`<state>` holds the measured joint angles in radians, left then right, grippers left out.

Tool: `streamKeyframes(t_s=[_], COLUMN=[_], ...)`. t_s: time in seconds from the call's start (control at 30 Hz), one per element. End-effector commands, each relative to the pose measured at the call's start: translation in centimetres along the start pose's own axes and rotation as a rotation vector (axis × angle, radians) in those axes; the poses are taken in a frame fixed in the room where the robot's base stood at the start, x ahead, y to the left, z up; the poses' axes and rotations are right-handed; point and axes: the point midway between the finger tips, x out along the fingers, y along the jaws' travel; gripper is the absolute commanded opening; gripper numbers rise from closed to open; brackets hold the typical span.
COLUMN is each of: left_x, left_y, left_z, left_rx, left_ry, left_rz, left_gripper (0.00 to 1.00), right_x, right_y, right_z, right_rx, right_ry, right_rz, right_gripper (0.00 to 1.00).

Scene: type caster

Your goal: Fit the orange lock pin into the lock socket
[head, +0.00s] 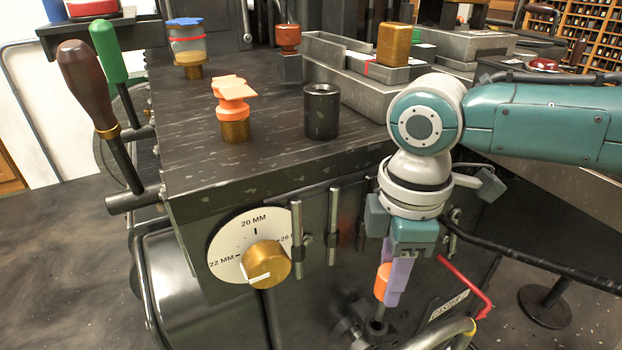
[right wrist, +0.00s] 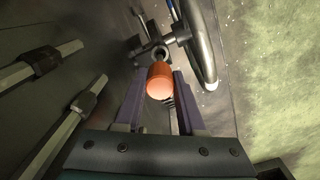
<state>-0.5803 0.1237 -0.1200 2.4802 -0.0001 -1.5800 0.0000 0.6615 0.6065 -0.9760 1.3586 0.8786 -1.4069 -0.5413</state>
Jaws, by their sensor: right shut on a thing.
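The orange lock pin (head: 382,281) hangs upright below my right wrist, in front of the machine's front face. My right gripper (head: 393,288) points down with its purple fingers shut on the pin's orange head. In the right wrist view the orange head (right wrist: 160,82) sits between the two fingers (right wrist: 158,100). The pin's grey shaft (head: 380,311) points down at a dark metal fitting, which looks like the lock socket (head: 376,327). A round fitting also shows just beyond the head in the right wrist view (right wrist: 162,53). I cannot tell whether the tip is inside it. My left gripper is out of view.
A curved metal handle (head: 445,335) and a red bent rod (head: 467,288) are close right of the pin. A dial with a brass knob (head: 266,264) and upright metal rods (head: 333,226) are to the left. An orange-topped piece (head: 233,100) and a dark cylinder (head: 321,111) stand on the machine top.

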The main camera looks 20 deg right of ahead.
Motion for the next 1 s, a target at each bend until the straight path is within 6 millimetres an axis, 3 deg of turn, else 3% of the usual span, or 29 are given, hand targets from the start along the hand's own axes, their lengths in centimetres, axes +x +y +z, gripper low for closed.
streamKeyframes(t_s=[1.0], left_x=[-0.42], left_y=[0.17], left_z=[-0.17], left_rx=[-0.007], left_ry=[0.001], left_rz=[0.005], left_gripper=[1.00], right_x=[0.23], right_y=[-0.03], right_z=[0.00], right_rx=[0.001], right_ry=[0.000], right_rz=[-0.001], right_gripper=[0.00])
